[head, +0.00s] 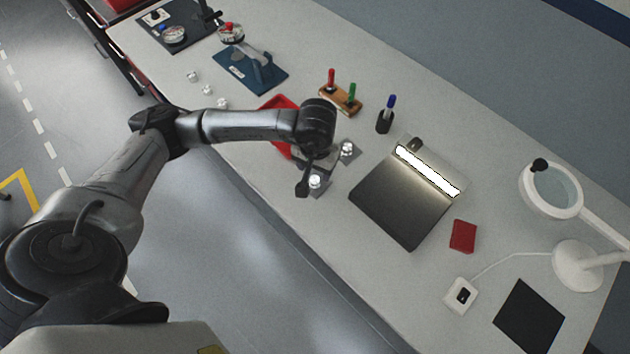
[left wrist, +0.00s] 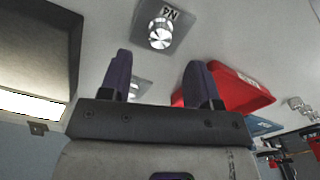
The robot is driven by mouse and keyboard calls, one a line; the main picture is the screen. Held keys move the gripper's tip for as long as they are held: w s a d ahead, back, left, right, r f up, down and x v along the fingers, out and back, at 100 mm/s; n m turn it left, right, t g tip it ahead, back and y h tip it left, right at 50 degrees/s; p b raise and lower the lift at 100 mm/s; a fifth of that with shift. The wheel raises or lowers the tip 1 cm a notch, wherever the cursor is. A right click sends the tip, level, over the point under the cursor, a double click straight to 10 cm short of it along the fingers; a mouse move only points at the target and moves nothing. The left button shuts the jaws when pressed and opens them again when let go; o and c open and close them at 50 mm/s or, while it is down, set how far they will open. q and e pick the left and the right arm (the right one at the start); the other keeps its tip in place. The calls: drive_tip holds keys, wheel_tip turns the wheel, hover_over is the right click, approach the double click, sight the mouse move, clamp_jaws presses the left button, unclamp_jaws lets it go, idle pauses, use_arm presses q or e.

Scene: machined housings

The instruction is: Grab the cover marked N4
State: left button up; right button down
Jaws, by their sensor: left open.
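The cover marked N4 (left wrist: 168,38) is a grey square plate with a shiny round knob and a white label reading N4. It lies near the top of the left wrist view; in the head view it appears to be the plate near the bench's front edge (head: 317,184). My left gripper (head: 303,187) is beside it in the head view. In the left wrist view its two fingers (left wrist: 160,70) are apart and empty, with the N4 cover past their tips. A second knobbed plate (head: 348,151) lies farther back, partly hidden by the gripper in the wrist view. My right gripper is not in view.
A red bin (left wrist: 235,88) is close beside the left fingers. A dark panel with a bright light strip (head: 400,200) lies right of the covers. A pen holder (head: 385,122) and wooden rack (head: 345,102) stand behind. Small clear pieces (head: 207,90) lie to the left.

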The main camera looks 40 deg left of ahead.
sight(315, 179)
use_arm(q)
drive_tip(key=shift+s+f, duration=0.2)
drive_tip(key=shift+f, duration=2.5)
drive_tip(key=c, duration=1)
